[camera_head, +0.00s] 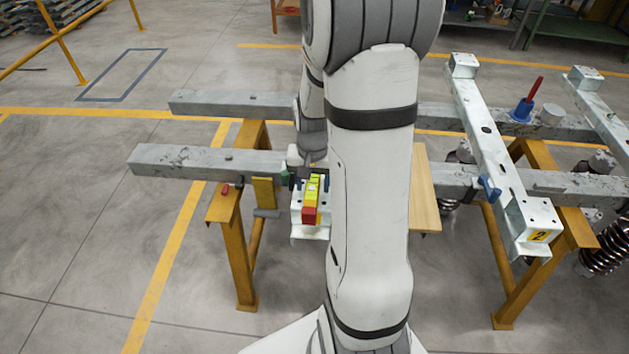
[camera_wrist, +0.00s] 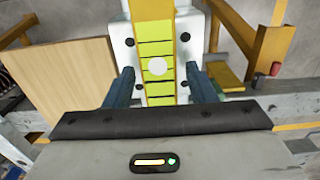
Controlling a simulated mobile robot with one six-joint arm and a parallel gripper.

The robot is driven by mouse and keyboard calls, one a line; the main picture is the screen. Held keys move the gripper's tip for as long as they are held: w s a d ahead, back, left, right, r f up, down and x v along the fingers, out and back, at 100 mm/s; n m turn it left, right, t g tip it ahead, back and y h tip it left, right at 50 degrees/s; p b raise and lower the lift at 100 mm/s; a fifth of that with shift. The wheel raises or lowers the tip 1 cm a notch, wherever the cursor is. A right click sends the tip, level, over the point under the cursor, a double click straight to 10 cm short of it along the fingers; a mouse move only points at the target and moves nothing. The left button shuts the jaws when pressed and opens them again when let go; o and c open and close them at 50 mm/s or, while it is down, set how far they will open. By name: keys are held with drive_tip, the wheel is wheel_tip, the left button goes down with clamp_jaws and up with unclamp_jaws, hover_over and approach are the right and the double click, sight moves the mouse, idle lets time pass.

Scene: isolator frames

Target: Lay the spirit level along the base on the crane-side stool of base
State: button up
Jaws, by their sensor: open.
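The spirit level (camera_head: 312,200) is a yellow bar with a red near end. It lies on a white steel stool (camera_head: 310,231) with a flanged plate, just left of my arm. In the wrist view the level (camera_wrist: 155,40) shows yellow segments with dark lines and a white round spot, over the white plate (camera_wrist: 184,52) with dark holes. My gripper (camera_wrist: 162,86) is open, with one finger on each side of the level and gaps visible between. In the head view my gripper (camera_head: 307,177) is small and partly hidden. My arm may hide the rest of the base.
Two grey beams (camera_head: 180,160) rest on yellow trestles (camera_head: 235,245). A white base marked 2 (camera_head: 490,150) lies across them at right, with a blue clamp (camera_head: 488,188). A wooden board (camera_head: 424,190) is right of my arm. A red-handled tool (camera_head: 527,103) stands farther back. Floor at left is clear.

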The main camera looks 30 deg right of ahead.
sight(313, 181)
drive_tip(key=shift+r, duration=0.1)
wheel_tip(313, 181, up, 12)
drive_tip(key=s+a+r+n+t, duration=0.2)
drive_tip(key=s+a+r+n, duration=0.2)
drive_tip(key=s+a, duration=0.7)
drive_tip(key=s+n, duration=0.1)
drive_tip(key=n, duration=0.1)
drive_tip(key=shift+s+a+n+t, duration=0.3)
drive_tip(key=shift+a+n+t, duration=0.1)
